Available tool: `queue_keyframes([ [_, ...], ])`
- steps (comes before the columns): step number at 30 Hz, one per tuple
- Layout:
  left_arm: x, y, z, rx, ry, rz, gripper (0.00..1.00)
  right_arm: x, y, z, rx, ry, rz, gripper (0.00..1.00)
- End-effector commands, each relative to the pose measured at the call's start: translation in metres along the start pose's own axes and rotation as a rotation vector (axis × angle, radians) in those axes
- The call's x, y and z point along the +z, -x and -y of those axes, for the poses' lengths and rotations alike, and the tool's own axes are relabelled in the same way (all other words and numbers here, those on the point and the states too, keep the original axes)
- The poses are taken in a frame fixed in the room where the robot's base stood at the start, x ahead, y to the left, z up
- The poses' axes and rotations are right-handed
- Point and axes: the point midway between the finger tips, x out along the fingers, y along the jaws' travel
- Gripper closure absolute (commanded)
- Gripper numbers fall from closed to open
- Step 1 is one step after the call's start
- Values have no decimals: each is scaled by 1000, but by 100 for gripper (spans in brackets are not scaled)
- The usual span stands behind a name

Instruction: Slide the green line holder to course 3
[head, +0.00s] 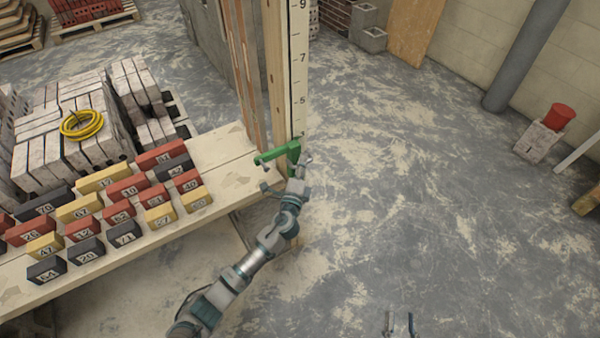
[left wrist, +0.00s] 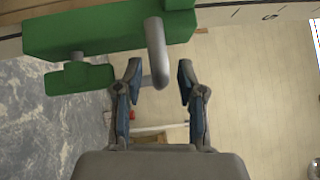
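The green line holder (head: 285,153) sits on the numbered pole (head: 300,70), just below the mark that looks like 3. It also shows large in the left wrist view (left wrist: 90,38), with a grey handle (left wrist: 155,50) sticking out. My left gripper (head: 299,168) is at the holder. In the left wrist view its two fingers (left wrist: 160,80) are apart, with the handle's end between them and gaps visible on both sides. My right gripper (head: 399,322) is at the bottom edge, its fingers apart and nothing seen between them.
A plank bench (head: 225,160) at left carries several numbered red, yellow and black bricks (head: 128,189). Grey blocks (head: 60,140) with a yellow coil (head: 82,125) stand behind it. The floor right of the pole is clear. A red bucket (head: 558,117) stands far right.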

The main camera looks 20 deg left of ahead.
Motion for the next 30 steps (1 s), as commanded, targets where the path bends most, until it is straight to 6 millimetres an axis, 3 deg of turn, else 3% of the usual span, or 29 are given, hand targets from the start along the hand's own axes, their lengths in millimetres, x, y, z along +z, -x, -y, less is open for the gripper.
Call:
queue_keyframes([
  [15,0,100,-3,4,1,-2,61,1,0,0,0,0,2,60],
  [21,0,115,-2,2,0,-1,61,1,0,0,0,0,2,60],
  [30,0,115,-2,2,0,-1,61,3,-1,0,0,-1,5,60],
])
